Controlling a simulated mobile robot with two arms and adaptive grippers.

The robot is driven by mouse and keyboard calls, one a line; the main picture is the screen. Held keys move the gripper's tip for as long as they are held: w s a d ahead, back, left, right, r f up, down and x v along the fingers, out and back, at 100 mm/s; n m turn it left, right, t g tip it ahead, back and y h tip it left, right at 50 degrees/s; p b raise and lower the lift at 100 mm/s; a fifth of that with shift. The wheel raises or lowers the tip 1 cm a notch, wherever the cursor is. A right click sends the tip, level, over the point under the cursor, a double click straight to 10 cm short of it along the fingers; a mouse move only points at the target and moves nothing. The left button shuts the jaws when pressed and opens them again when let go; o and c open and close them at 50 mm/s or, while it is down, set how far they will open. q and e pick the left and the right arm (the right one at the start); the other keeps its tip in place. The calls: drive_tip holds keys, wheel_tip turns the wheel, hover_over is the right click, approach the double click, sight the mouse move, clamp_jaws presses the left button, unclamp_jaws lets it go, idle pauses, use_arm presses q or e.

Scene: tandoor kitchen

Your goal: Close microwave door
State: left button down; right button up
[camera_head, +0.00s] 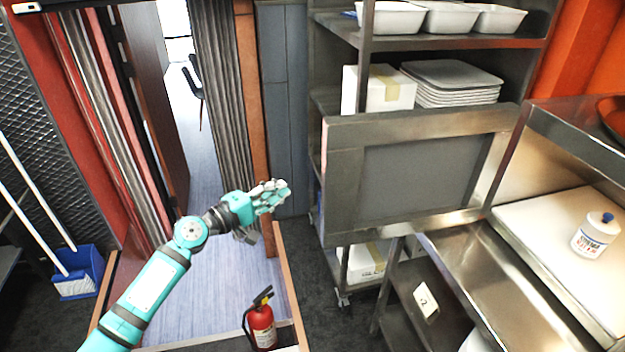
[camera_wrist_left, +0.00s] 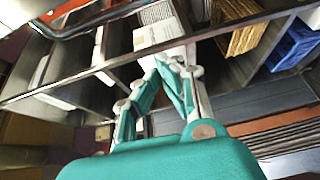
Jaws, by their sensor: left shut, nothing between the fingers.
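The microwave door (camera_head: 420,172) is a grey framed panel with a dark window. In the head view it stands wide open, sticking out to the left of the microwave (camera_head: 540,130) at the right. The microwave's open cavity shows a pale floor with a white bottle (camera_head: 596,236) with a blue cap on it. My left gripper (camera_head: 284,191), teal and grey, is shut and empty. It is left of the door's free edge and appears apart from it. Its fingers also show in the left wrist view (camera_wrist_left: 172,72). My right gripper is not in view.
A metal rack (camera_head: 335,100) with white trays and a white box stands behind the door. A steel counter (camera_head: 500,275) runs below the microwave. A red fire extinguisher (camera_head: 262,322) stands on the floor below my left arm. A doorway opens at the left.

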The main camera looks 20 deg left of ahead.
use_arm(q)
drive_tip(key=w+d+p, duration=0.5)
drive_tip(key=d, duration=0.2)
drive_tip(key=shift+w+d+r, duration=0.25)
drive_tip(key=shift+w+r, duration=0.15)
drive_tip(key=shift+r, duration=0.05)
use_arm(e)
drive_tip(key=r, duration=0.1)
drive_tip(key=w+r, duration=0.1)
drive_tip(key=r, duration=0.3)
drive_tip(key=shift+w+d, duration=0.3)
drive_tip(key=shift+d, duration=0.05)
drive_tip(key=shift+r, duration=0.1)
